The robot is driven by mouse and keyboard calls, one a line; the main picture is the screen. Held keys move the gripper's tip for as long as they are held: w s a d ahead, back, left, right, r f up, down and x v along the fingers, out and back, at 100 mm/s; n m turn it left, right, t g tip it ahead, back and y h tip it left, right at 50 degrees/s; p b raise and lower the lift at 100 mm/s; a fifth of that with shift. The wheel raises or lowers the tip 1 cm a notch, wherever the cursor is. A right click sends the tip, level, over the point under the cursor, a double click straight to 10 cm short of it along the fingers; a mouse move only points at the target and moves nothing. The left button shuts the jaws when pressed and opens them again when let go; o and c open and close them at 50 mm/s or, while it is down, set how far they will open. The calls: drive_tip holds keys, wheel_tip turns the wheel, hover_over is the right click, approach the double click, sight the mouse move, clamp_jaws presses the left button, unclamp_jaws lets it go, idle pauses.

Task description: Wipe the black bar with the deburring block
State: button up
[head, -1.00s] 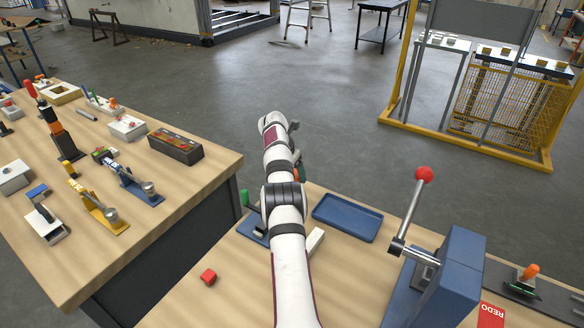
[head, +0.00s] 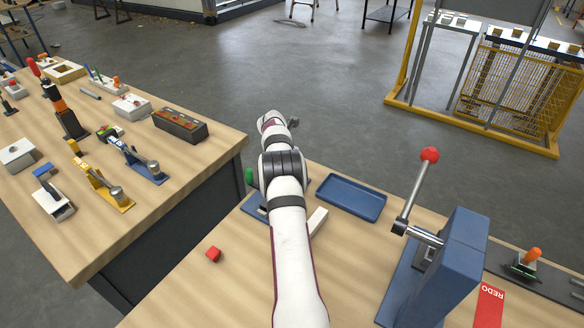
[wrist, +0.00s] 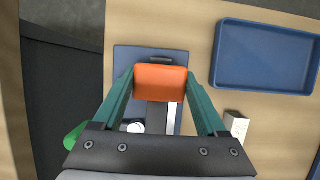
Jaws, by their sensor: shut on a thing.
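In the wrist view my gripper (wrist: 160,85) is shut on an orange block (wrist: 160,83), which I take as the deburring block. The block sits between the two green fingers, above a blue plate (wrist: 128,60). A dark piece (wrist: 158,60), perhaps part of the black bar, shows just beyond the block. The block hides most of what lies under it, and I cannot tell whether it touches the bar. In the head view my arm hides the gripper and the block.
A blue tray (head: 350,182) lies right of the arm, with a white block (head: 318,219) nearby. A green knob (head: 249,176) stands at the left. A blue lever press (head: 450,270) with a red ball rises at the right.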

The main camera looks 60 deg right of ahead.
drive_tip(key=shift+d, duration=1.25)
drive_tip(key=shift+d+r, duration=0.15)
wheel_tip(320, 180, up, 8)
